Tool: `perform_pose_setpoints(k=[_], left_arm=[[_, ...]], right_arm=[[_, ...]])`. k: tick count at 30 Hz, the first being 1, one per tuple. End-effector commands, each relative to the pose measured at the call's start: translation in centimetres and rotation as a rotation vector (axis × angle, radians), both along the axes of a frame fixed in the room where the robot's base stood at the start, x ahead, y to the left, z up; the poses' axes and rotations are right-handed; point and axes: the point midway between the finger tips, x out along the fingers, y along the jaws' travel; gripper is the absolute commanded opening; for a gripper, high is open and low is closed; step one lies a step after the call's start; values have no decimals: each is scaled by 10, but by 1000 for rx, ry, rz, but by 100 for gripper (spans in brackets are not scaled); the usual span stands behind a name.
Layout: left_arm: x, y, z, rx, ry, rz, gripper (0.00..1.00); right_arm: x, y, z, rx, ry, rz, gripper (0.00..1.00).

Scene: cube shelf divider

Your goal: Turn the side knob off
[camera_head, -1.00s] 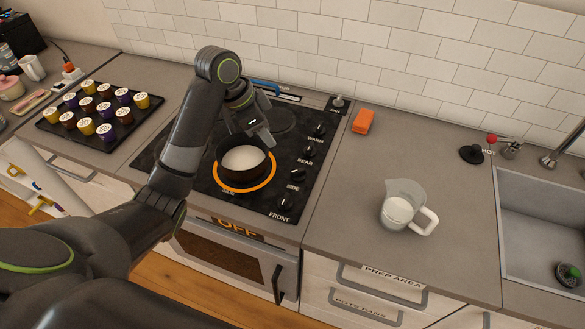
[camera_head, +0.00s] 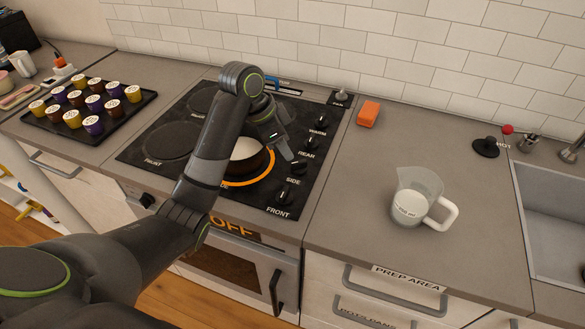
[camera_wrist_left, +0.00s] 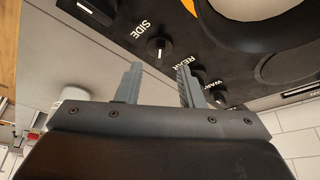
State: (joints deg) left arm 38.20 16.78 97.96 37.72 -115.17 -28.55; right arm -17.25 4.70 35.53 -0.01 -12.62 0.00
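The side knob (camera_head: 299,168) is a black dial on the right strip of the stove, above the SIDE label in the head view. In the left wrist view the side knob (camera_wrist_left: 160,47) is next to the SIDE text, ahead of the fingers, with a pale mark on it. My left gripper (camera_head: 283,150) hovers just behind and left of the knob. In the left wrist view my left gripper (camera_wrist_left: 158,72) is open and empty, its fingers apart from the knob. My right gripper is not in view.
The front knob (camera_head: 284,197), rear knob (camera_head: 310,143) and warm knob (camera_head: 322,121) are close by. A dark pan (camera_head: 249,168) with white contents stands on an orange-glowing burner. A measuring jug (camera_head: 415,203) and an orange block (camera_head: 368,114) are on the counter to the right.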

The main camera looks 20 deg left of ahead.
Motion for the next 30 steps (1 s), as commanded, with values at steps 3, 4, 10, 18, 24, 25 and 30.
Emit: perform_pose_setpoints(k=[3, 4, 10, 18, 24, 25, 30], left_arm=[[3, -5, -19, -1, 0, -1, 35], [4, -6, -22, -1, 0, -1, 35], [9, -12, -39, 0, 0, -1, 35], [15, -19, -58, 0, 2, 1, 35], [15, -19, -59, 0, 0, 0, 35], [15, -19, -59, 0, 0, 0, 35], [15, -19, -59, 0, 0, 0, 20]], right_arm=[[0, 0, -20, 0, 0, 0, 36], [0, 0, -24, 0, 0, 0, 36], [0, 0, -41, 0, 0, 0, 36], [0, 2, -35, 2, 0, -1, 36], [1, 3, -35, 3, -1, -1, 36], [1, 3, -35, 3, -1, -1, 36], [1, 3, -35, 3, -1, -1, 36]])
